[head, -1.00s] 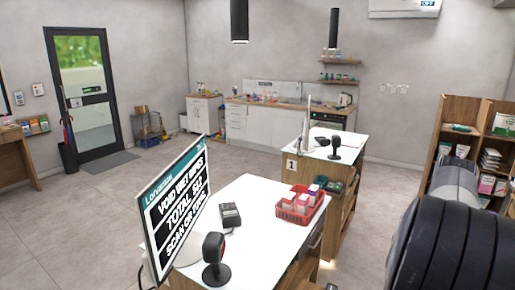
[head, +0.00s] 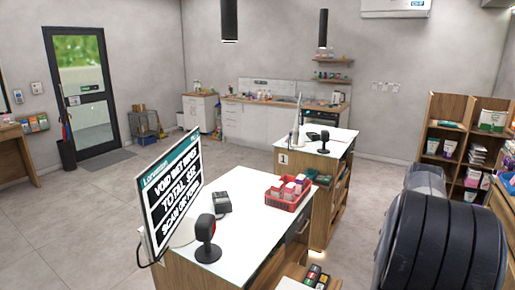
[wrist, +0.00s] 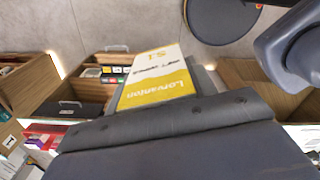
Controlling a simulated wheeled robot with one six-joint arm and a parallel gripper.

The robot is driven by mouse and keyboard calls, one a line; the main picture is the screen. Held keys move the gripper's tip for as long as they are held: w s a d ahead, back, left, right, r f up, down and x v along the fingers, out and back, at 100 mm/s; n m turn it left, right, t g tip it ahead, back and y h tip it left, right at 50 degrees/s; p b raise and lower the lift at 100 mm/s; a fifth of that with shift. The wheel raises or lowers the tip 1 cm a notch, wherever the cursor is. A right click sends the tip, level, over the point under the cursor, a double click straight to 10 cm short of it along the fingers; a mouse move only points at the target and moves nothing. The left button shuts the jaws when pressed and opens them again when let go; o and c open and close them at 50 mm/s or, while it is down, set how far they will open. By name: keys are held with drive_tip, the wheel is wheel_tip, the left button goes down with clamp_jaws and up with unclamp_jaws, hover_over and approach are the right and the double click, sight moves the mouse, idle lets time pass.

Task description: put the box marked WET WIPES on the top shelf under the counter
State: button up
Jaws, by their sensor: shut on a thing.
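A white and yellow box (wrist: 155,78) shows in the wrist view, its print upside down; the smaller words look like WET WIPES. My gripper (wrist: 162,92) is shut on it, with grey finger parts at its two sides. The box is not visible in the head view, where only a dark part of my arm shows at the lower right. The front counter (head: 245,225) has a white top. Below it, a wooden shelf with small coloured boxes (head: 315,277) shows at the bottom edge. The wrist view shows similar small boxes (wrist: 112,71) in a wooden compartment beyond the held box.
On the front counter stand a screen (head: 170,195), a scanner (head: 208,238), a card terminal (head: 222,202) and a red basket (head: 288,193). A second counter (head: 325,140) stands behind. Shelves of goods (head: 460,145) stand at the right. Floor shows between counters and shelves.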

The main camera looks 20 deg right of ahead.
drive_tip(key=w+a+f+m+b, duration=0.2)
drive_tip(key=w+a+f+m, duration=0.3)
drive_tip(key=w+a+f, duration=0.9)
drive_tip(key=w+a+f+m+b, duration=0.1)
drive_tip(key=a+f+m, duration=0.2)
drive_tip(key=a+f, duration=0.4)
drive_tip(key=w+a+f+m, duration=0.1)
drive_tip(key=a+f+m, duration=0.2)
drive_tip(key=a+f, duration=0.5)
drive_tip(key=a, duration=0.7)
drive_tip(key=shift+a+b, duration=0.2)
drive_tip(key=shift+b, duration=0.15)
